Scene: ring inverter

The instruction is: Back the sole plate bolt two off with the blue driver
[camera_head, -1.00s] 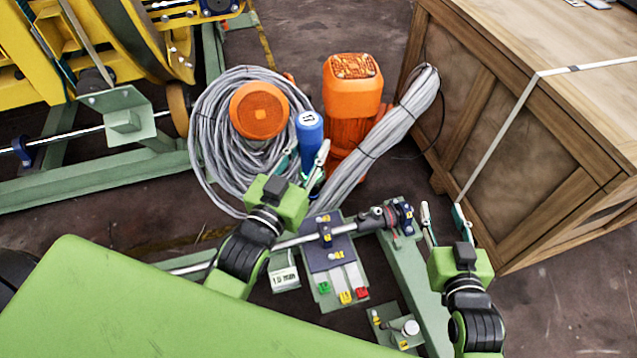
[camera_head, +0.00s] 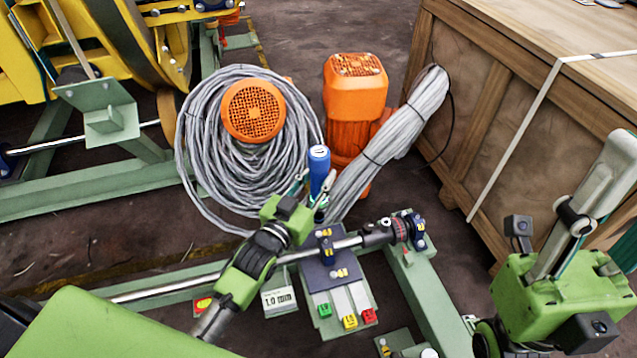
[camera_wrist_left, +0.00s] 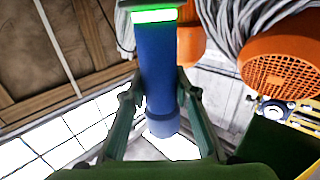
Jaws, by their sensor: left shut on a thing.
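The blue driver (camera_head: 319,168) stands about upright in my left gripper (camera_head: 311,190), which is shut around it. In the left wrist view the blue driver (camera_wrist_left: 158,80) sits between the two fingers (camera_wrist_left: 157,112), with a green ring at its top. The dark blue sole plate (camera_head: 316,277) lies on the green frame below and carries yellow-tagged fittings (camera_head: 338,272). Their numbers are too small to read. The driver's lower end is near the plate's far edge; I cannot tell whether it touches a bolt. My right gripper (camera_head: 575,235) is raised at the right, away from the plate.
A grey shaft (camera_head: 180,287) crosses the plate. Green, yellow and red tabs (camera_head: 349,321) line its near end. Behind stand a grey cable coil (camera_head: 200,150), orange motors (camera_head: 355,88) and a cable bundle (camera_head: 395,130). A wooden crate (camera_head: 480,110) stands at the right.

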